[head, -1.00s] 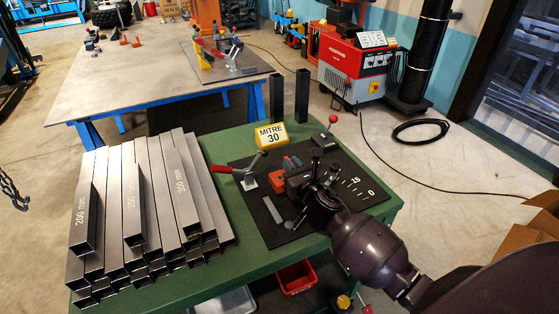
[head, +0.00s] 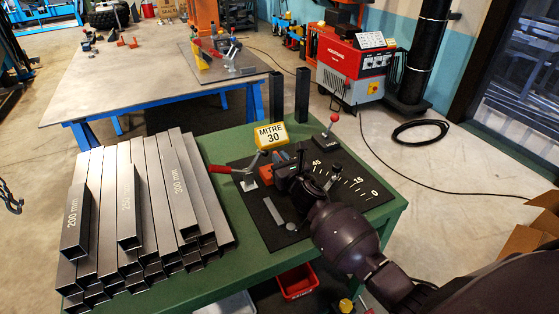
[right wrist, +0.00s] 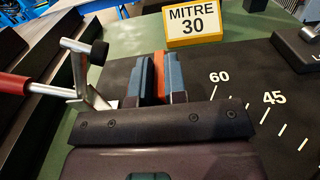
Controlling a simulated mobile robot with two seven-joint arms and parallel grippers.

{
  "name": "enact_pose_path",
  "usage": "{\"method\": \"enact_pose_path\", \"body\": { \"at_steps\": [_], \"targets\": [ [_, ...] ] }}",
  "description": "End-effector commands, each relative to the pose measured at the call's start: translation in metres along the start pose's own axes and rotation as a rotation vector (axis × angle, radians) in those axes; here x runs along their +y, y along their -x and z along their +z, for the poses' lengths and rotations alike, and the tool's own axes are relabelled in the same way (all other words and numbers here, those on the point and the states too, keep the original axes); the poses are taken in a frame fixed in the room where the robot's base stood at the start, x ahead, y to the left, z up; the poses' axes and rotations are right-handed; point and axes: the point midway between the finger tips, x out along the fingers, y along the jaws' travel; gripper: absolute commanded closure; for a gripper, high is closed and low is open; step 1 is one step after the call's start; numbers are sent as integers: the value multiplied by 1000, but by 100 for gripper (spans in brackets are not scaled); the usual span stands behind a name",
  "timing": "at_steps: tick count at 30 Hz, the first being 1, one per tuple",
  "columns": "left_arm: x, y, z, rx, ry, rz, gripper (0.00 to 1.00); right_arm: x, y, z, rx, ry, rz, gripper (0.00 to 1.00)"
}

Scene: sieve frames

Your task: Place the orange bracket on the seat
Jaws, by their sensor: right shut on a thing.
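My right gripper (head: 282,157) is low over the dark mat on the green bench, with its wrist coming in from the lower right. In the right wrist view its blue-padded fingers (right wrist: 159,62) are shut on the orange bracket (right wrist: 158,76), which shows as a narrow strip between them. In the head view part of the bracket (head: 268,171) shows beside the gripper, just right of the red-handled toggle clamp (head: 245,170). I cannot tell which part is the seat or whether the bracket touches anything below. My left gripper is not in view.
The yellow MITRE 30 sign (head: 271,135) stands beyond the gripper. A red-knobbed lever (head: 328,133) stands at the mat's far right. Flat grey strip (head: 274,212) lies on the mat (head: 255,215). Stacked steel tubes (head: 150,205) fill the bench's left.

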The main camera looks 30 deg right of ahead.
Motion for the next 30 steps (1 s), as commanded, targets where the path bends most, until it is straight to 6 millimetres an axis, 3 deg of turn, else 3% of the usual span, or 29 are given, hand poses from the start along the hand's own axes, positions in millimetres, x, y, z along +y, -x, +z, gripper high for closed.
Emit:
{"method": "enact_pose_path", "body": {
  "at_steps": [8,9,14,25,30],
  "targets": [
    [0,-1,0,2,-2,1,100,0,0,-1,-3,0,1,100],
    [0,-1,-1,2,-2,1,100,0,0,-2,0,0,0,84],
    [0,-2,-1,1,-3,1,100,0,0,0,-1,0,0,62],
    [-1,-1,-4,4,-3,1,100,0,1,4,-2,1,0,62],
    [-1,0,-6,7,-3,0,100,-1,22,2,0,1,-1,62]
  ]
}}
